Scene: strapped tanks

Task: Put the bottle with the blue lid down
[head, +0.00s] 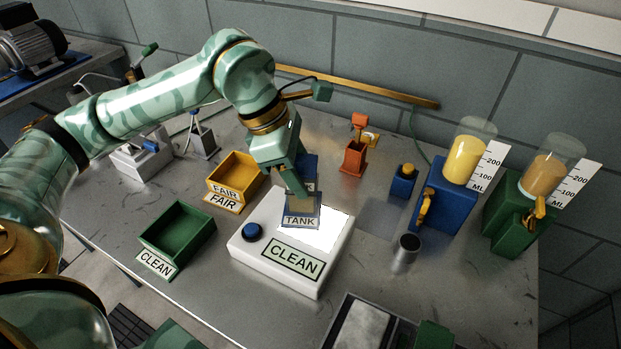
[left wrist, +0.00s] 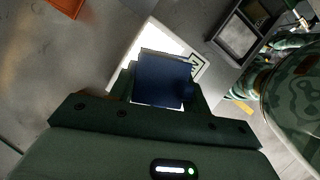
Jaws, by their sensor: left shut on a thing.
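My left gripper (head: 290,182) is shut on a dark blue tank-like bottle (head: 309,170) with a "TANK" label at its lower front. It is over the white box with the lit top (head: 325,228), which has a blue button and a "CLEAN" label. I cannot tell whether the bottle's bottom touches the lit top. In the left wrist view the blue bottle (left wrist: 162,80) sits between the fingers, with the bright panel behind it. Its lid is not clearly visible; gripper and fingers hide part of it. My right gripper is not in view.
A green "CLEAN" bin (head: 178,235) and a yellow "FAIR" bin (head: 235,177) stand left of the box. A metal cup (head: 405,253) stands right. Blue (head: 445,195) and green (head: 510,215) dispensers stand farther right. A black-rimmed tray (head: 350,325) lies in front.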

